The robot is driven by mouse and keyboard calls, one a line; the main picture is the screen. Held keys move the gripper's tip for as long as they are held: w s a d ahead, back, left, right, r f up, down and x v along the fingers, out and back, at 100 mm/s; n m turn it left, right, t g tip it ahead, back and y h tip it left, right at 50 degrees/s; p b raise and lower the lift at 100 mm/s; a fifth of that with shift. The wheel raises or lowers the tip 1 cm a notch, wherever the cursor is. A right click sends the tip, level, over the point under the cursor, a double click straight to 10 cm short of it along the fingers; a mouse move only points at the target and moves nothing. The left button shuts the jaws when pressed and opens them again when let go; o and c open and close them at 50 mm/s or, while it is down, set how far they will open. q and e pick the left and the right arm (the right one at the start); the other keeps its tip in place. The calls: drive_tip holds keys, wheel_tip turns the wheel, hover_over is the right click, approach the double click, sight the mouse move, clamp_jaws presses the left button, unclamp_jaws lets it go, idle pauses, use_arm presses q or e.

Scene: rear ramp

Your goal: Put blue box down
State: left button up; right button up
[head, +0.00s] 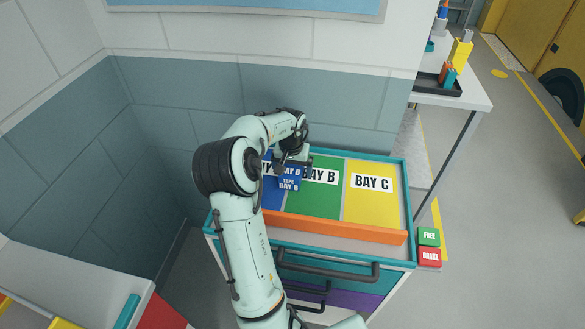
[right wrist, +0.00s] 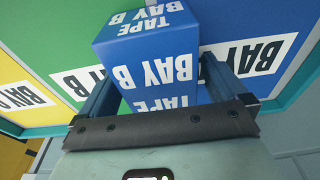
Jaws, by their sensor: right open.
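The blue box (head: 289,183), labelled TAPE BAY B, is at the line between the blue bay (head: 271,197) and the green bay (head: 318,197) marked BAY B on the cart top. In the right wrist view the blue box (right wrist: 150,58) shows between the two fingers, with its label upside down. My right gripper (head: 292,164) is open around the box; the right-hand finger looks close to its side. Whether the box rests fully on the surface is hard to tell. My left gripper is not in view.
The yellow bay (head: 372,203), marked BAY C, is clear. An orange strip (head: 330,227) edges the cart's front, above drawer handles. Green FREE (head: 429,236) and red BRAKE (head: 429,257) buttons sit at its right. A wall stands behind; a table (head: 470,99) with a tray is at back right.

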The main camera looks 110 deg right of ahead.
sight(291, 168)
wheel_tip(291, 168, up, 12)
drive_tip(key=a+p, duration=0.1)
drive_tip(key=shift+w+a, duration=0.25)
drive_tip(key=shift+w, duration=0.2)
idle(0.4)
